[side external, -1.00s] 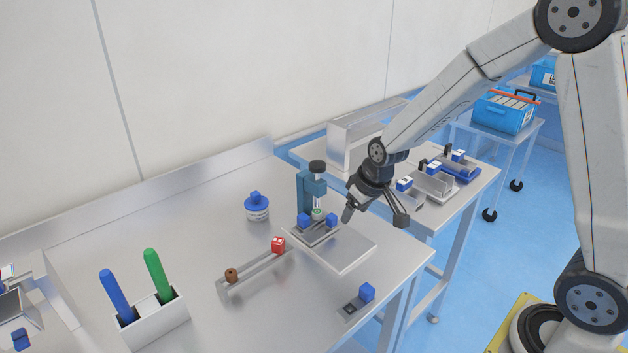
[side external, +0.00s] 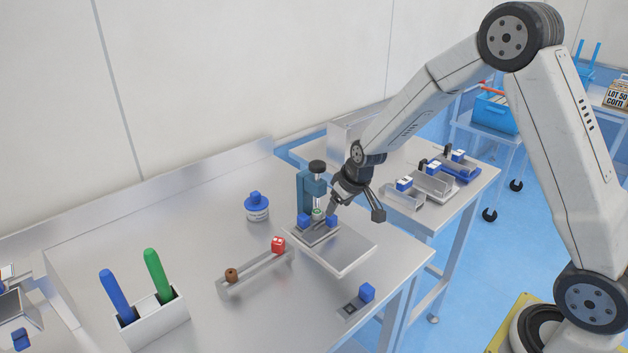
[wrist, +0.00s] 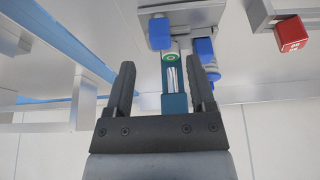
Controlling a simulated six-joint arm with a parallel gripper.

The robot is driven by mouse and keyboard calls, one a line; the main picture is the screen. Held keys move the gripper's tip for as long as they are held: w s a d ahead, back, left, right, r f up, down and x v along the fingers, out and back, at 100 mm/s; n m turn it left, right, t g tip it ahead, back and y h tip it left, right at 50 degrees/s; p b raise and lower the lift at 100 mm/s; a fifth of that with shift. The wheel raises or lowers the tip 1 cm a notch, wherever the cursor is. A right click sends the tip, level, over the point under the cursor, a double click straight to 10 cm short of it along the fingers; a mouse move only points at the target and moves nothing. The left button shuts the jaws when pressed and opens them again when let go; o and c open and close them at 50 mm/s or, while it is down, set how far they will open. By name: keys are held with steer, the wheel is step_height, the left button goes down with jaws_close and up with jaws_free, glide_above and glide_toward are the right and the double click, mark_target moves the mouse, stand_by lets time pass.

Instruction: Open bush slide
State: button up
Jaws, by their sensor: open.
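The fixture is a small teal press (side external: 307,190) with a black knob on top, standing at the back of a metal plate (side external: 345,252). A grey slide base under it carries two blue blocks, a left one (side external: 304,220) and a right one (side external: 331,221). A green-ringed round part (side external: 317,213) sits between them; it also shows in the wrist view (wrist: 172,57). I cannot tell which part is the bush slide. My gripper (side external: 354,212) is open and empty, just right of the press and above the right blue block. In the wrist view its fingers (wrist: 163,88) straddle the press column.
A rail (side external: 252,276) with a red block (side external: 278,245) and a brown knob lies to the left. A blue-lidded jar (side external: 256,207) stands behind. A white holder (side external: 152,322) holds blue and green handles.

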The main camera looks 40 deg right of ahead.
mark_target(333, 217)
steer(key=shift+x, duration=2.95)
steer(key=shift+r, duration=0.1)
jaws_close()
